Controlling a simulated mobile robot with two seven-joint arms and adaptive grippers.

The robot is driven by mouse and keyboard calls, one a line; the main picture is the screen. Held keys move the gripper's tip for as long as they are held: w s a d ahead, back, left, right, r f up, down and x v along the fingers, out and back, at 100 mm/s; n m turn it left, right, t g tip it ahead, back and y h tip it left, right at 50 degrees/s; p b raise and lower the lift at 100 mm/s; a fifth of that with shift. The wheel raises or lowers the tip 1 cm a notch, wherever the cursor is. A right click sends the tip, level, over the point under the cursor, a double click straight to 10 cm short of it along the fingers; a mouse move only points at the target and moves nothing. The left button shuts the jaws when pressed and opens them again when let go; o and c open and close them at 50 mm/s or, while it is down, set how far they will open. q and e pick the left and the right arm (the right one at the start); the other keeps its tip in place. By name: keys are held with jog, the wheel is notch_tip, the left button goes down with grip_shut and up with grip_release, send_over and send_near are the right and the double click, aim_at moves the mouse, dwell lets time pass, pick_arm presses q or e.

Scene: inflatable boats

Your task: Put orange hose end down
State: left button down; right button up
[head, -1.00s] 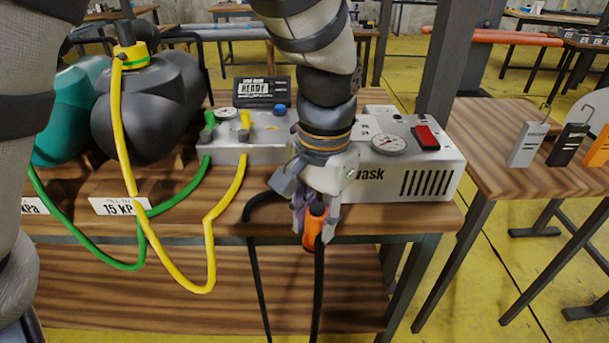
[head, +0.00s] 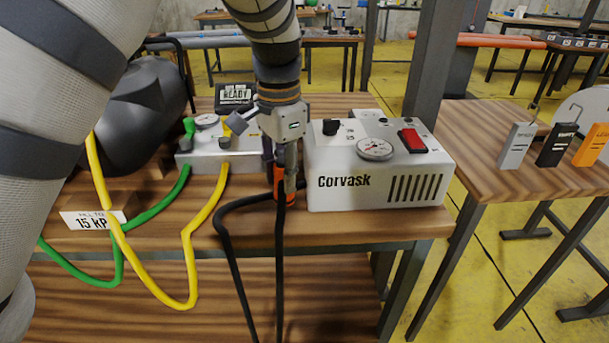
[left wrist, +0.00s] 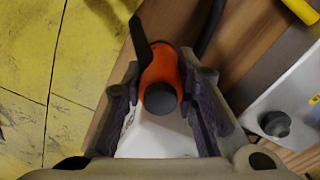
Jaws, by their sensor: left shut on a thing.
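The orange hose end (head: 279,184) is in my left gripper (head: 284,172), in front of the gap between the white Corvask pump (head: 340,180) and the grey valve box (head: 215,158). A black hose (head: 232,250) runs from it, loops and hangs past the table's front edge. In the left wrist view the orange hose end (left wrist: 163,68) sits between the two fingers of the left gripper (left wrist: 161,105), its dark round tip facing the camera. Whether it touches the tabletop I cannot tell. My right gripper is not in view.
Yellow (head: 190,270) and green (head: 160,208) hoses droop in front of the wooden table (head: 390,225), left of the gripper. A black inflatable (head: 145,105) lies at the back left. A side table (head: 490,180) at the right holds several tags. Bare tabletop lies before the pump.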

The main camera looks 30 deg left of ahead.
aim_at(281, 188)
pick_arm(q)
jog(key=f, duration=0.3)
jog(key=shift+w+a+f, duration=0.15)
jog(key=shift+a+f, duration=0.25)
jog(key=shift+f, duration=0.1)
jog(key=c, duration=1.3)
grip_release()
notch_tip(281, 188, up, 12)
jog(key=shift+r, duration=0.15)
